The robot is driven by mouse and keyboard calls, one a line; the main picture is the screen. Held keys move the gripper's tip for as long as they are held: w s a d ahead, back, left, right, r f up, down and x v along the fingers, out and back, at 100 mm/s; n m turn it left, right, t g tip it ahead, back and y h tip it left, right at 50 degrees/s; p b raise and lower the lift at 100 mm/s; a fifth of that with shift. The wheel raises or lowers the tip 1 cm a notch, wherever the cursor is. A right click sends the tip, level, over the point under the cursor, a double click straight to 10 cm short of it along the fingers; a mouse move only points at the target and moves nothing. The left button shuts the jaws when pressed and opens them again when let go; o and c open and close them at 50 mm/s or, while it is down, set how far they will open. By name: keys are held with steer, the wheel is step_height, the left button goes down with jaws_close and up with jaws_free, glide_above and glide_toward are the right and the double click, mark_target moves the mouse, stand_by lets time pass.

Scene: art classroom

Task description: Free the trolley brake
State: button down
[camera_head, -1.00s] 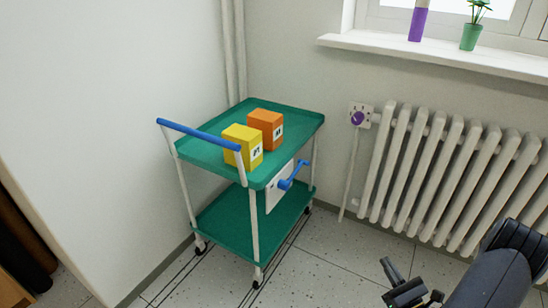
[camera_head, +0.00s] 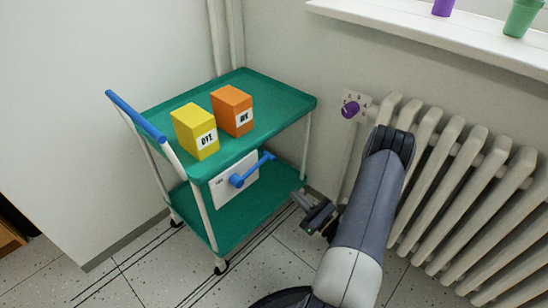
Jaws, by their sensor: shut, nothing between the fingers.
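The green two-shelf trolley (camera_head: 262,87) stands in the corner, with a blue push bar (camera_head: 135,115) at its left end. A white plate (camera_head: 222,190) hangs on its near long side. A blue brake lever (camera_head: 255,170) is mounted on the plate, its arm slanting up to the right from a round hub. My gripper (camera_head: 301,201) is shut and empty, low to the right of the lever and apart from it, near the trolley's right end. My arm comes in from the bottom and hides part of the floor and radiator.
A yellow box (camera_head: 190,128) and an orange box (camera_head: 230,108) stand on the top shelf. A white radiator (camera_head: 462,180) and a purple knob (camera_head: 349,109) on a wall plate are at right. Dark lines mark the floor by the trolley. The front floor is mostly free.

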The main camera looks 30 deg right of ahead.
mark_target(254, 170)
steer(key=shift+w, duration=0.1)
stand_by(0.4)
steer(key=w+a+r+b, duration=0.2)
steer(key=w+r, duration=0.4)
steer(key=w, duration=0.3)
steer(key=shift+a+r+b, duration=0.25)
steer(key=shift+a+b, duration=0.1)
steer(key=shift+a, duration=0.2)
